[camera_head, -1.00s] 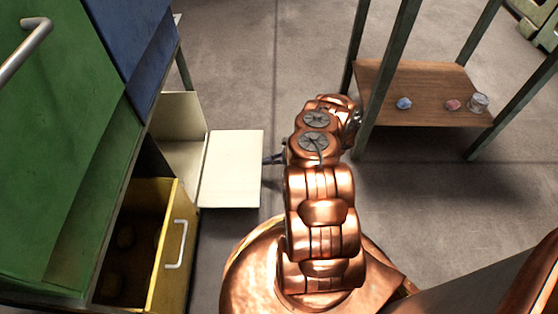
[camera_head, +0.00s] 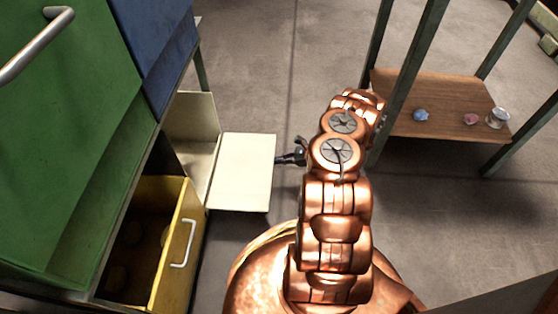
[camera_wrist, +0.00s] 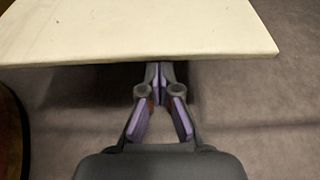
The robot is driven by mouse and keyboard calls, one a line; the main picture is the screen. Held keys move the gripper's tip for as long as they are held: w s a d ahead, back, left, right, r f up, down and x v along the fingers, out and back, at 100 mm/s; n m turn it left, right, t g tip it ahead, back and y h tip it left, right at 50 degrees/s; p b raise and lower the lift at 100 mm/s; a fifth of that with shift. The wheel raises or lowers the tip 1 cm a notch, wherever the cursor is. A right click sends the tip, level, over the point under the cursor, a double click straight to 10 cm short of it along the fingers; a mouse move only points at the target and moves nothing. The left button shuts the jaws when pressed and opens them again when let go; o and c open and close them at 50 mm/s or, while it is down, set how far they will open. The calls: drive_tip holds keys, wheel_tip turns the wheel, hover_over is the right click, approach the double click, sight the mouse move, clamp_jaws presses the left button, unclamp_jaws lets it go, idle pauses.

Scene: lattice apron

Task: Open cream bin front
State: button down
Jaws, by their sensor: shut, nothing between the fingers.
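The cream bin front (camera_head: 242,172) is swung out and lies about flat, jutting from the cabinet beside the open cream compartment (camera_head: 194,125). In the wrist view its pale panel (camera_wrist: 130,28) fills the top, with its outer edge across the picture. My gripper (camera_head: 280,160) is at the panel's outer right edge. In the wrist view my gripper (camera_wrist: 159,70) has its fingers together, empty, with the tips at or just under that edge. I cannot tell whether they touch it.
A yellow bin (camera_head: 180,250) below stands open, with a white handle and dim contents. Green (camera_head: 70,130) and blue (camera_head: 160,50) fronts are above. At right, a wooden shelf (camera_head: 440,100) on green posts holds small items. Grey floor (camera_head: 275,60) is clear beyond the panel.

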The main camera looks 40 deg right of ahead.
wheel_tip(320, 180, up, 3)
drive_tip(key=p, duration=0.3)
drive_tip(key=shift+w+r+g+h, duration=0.1)
drive_tip(key=shift+r+g+h, duration=0.05)
drive_tip(key=shift+g+h, duration=0.25)
drive_tip(key=shift+a+r+h+p, duration=0.1)
drive_tip(key=shift+r+h+p, duration=0.2)
drive_tip(key=shift+r+p, duration=0.4)
drive_tip(key=shift+g, duration=0.3)
drive_tip(key=shift+f, duration=0.2)
drive_tip(key=shift+f+b, duration=0.3)
drive_tip(key=shift+f, duration=0.05)
drive_tip(key=p, duration=0.2)
approach(272, 156)
drive_tip(key=s+d+f, duration=0.1)
drive_tip(key=s+f, duration=0.1)
drive_tip(key=shift+s+d+r, duration=0.2)
drive_tip(key=shift+d+r, duration=0.1)
drive_tip(key=shift+d, duration=0.35)
